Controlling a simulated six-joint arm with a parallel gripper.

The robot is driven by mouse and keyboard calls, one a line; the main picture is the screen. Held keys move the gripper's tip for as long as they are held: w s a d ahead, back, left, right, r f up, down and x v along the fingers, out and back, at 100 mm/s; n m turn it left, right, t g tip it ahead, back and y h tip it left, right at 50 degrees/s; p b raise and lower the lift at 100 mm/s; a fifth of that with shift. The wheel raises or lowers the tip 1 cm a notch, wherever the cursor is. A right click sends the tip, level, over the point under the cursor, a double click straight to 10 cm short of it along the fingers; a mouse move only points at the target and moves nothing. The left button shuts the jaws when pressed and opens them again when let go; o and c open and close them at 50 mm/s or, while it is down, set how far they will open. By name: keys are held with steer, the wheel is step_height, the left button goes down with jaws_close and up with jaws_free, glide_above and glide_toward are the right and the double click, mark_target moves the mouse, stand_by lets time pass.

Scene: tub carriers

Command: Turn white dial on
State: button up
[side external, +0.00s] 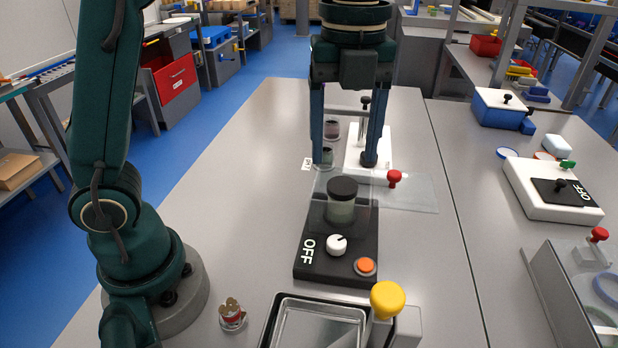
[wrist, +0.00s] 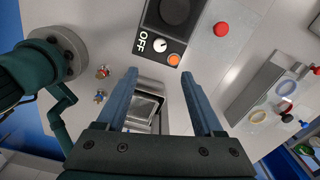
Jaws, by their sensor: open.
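The white dial (side external: 336,244) is a small round knob on a black device (side external: 312,262) marked OFF. It also shows in the wrist view (wrist: 160,45) beside the OFF lettering. An orange button (side external: 365,266) is to the right of the dial, and a jar with a dark lid (side external: 341,198) stands behind it. My gripper (side external: 346,164) is open and empty in the side view, behind the device and above it. In the wrist view its two fingers (wrist: 165,75) are spread apart, with the dial beyond the tips.
A clear plate with a red knob (side external: 394,178) is right of the jar. A metal tray (side external: 318,322) and a yellow knob (side external: 387,299) are in front. A white box with a black OFF panel (side external: 540,207) sits at right. The left tabletop is mostly clear.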

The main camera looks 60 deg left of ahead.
steer(key=s+a+r+n+t, duration=0.1)
steer(key=s+n, duration=0.3)
steer(key=n, duration=0.6)
steer(key=s+a+r+n+t, duration=0.1)
steer(key=s+a+n+t, duration=0.2)
steer(key=n, duration=0.7)
steer(key=shift+s+a+t, duration=0.3)
steer(key=shift+s+t, duration=0.1)
steer(key=shift+s, duration=0.6)
steer(key=shift+f, duration=0.1)
